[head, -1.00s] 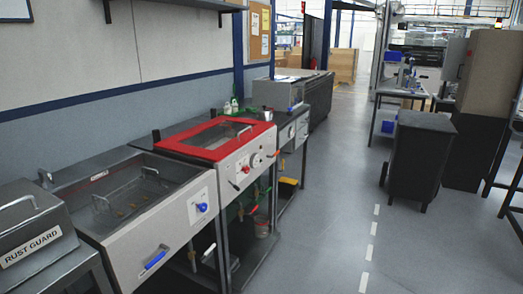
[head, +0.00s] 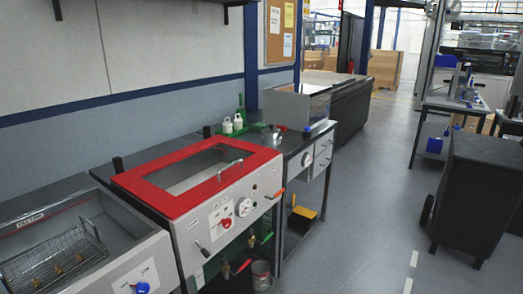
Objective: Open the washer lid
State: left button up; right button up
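The washer (head: 231,207) is a grey metal cabinet with a red-framed lid (head: 150,181) on top. The lid is closed and has a window in its middle. A metal handle (head: 230,169) stands on the lid near its front right edge. The front panel has a red knob (head: 226,223), a round gauge (head: 244,207) and a small black lever. Neither of my grippers shows in the head view.
An open tank with a wire basket (head: 55,262) stands left of the washer. A bench (head: 304,146) with white bottles and a grey metal box (head: 297,105) is to its right. A dark wheeled bin (head: 481,195) stands at right. The floor between is clear.

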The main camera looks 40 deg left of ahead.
aim_at(172, 207)
jog(key=i+l+u, duration=0.1)
jog(key=i+u, duration=0.3)
jog(key=i+l+u, duration=0.3)
jog(key=i+u, duration=0.15)
jog(key=i+l+u, duration=0.4)
jog(key=i+l, duration=0.05)
jog(key=i, duration=0.1)
